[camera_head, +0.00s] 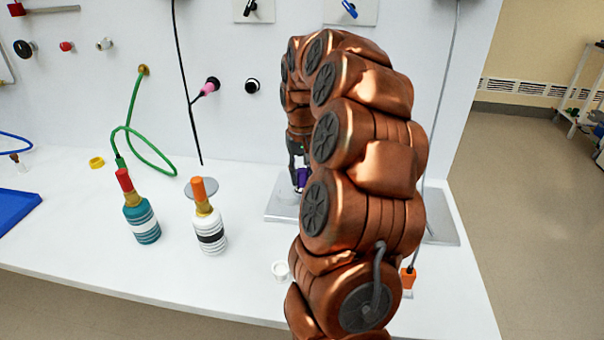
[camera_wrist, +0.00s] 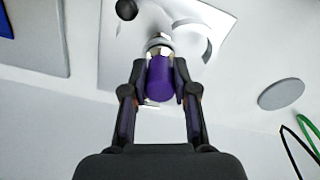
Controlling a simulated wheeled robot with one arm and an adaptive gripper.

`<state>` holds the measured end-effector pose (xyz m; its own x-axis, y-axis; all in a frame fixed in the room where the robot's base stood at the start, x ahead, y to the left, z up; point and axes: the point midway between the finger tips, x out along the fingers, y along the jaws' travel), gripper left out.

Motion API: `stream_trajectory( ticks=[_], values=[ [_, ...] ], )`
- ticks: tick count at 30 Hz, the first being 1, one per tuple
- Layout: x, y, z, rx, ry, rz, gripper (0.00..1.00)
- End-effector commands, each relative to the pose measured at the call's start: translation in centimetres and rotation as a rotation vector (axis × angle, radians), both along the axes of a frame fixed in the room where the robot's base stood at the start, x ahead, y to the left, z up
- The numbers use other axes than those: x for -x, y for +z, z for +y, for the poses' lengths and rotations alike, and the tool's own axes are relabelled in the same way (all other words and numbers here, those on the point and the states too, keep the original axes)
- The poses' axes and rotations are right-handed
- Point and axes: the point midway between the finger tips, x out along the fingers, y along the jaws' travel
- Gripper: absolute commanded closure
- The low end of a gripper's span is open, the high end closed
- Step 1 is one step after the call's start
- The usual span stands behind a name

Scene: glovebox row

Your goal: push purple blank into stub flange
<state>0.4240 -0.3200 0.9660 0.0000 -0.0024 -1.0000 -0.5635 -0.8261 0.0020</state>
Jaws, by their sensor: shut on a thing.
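The purple blank (camera_wrist: 160,80) is held between the two dark fingers of my gripper (camera_wrist: 161,88) in the wrist view. Its far end meets or lies just in front of a small pale metallic ring (camera_wrist: 158,42), which may be the stub flange. I cannot tell whether the blank is inside it or only against it. In the head view, a bit of the purple blank (camera_head: 302,176) shows at my gripper (camera_head: 299,168), low over a grey plate. My copper-coloured arm hides most of the area behind and right of it.
The grey plate (camera_head: 279,207) lies on the white bench. Cables hang from the wall.

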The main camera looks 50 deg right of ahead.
Motion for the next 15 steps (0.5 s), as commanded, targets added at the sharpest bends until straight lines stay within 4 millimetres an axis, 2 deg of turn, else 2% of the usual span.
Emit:
stream_trajectory(
  ticks=[9,10,15],
  values=[
    [0.01,-0.67,-0.01,0.000,0.000,0.000,1.00],
    [0.01,-0.61,0.00,0.000,0.000,0.000,0.69],
    [0.02,-0.59,0.01,0.000,0.000,0.000,0.51]
  ],
)
